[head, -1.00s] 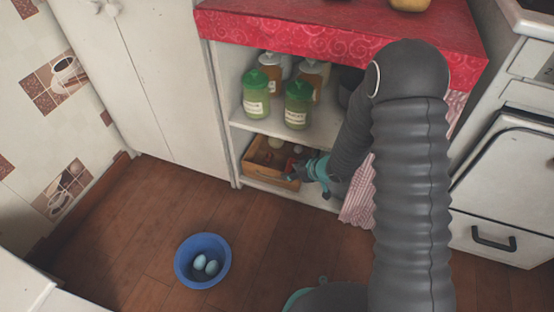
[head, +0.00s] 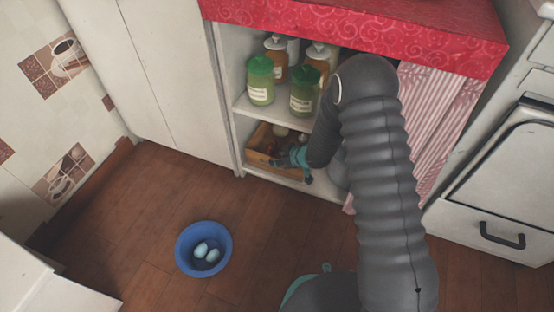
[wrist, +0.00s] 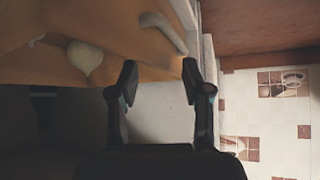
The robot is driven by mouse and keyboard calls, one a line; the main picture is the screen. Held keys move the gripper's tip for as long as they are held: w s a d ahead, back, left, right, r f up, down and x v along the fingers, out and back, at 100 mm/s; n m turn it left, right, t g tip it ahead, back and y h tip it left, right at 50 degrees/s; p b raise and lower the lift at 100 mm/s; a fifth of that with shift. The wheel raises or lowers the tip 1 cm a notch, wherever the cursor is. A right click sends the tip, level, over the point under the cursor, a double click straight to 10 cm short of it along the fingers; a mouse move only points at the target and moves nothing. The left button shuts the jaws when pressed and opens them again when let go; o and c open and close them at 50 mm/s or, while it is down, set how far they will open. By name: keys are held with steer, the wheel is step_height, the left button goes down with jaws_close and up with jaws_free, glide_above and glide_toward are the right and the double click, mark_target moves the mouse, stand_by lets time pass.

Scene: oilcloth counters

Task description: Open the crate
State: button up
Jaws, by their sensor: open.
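The crate (head: 258,159) is a light-brown wooden box on the lower shelf of the cupboard, with several small round things showing inside. In the wrist view the crate (wrist: 120,15) fills the upper left, with a pale bar like a handle (wrist: 165,32) on it and a whitish rounded thing inside. My gripper (head: 291,160) is at the crate's right front in the head view and hides part of it. In the wrist view my gripper (wrist: 160,76) is open, its fingers spread with nothing between the tips. The bar lies just beyond the fingertips, apart from them.
Green-lidded jars (head: 261,82) and orange bottles stand on the shelf above (head: 270,112). A pink striped curtain (head: 440,130) hangs to the right of the opening. A blue bowl (head: 190,262) with two pale blue eggs sits on the floor; the floor between it and the cupboard is clear.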

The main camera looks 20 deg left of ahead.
steer(key=shift+x, duration=1)
jaws_close()
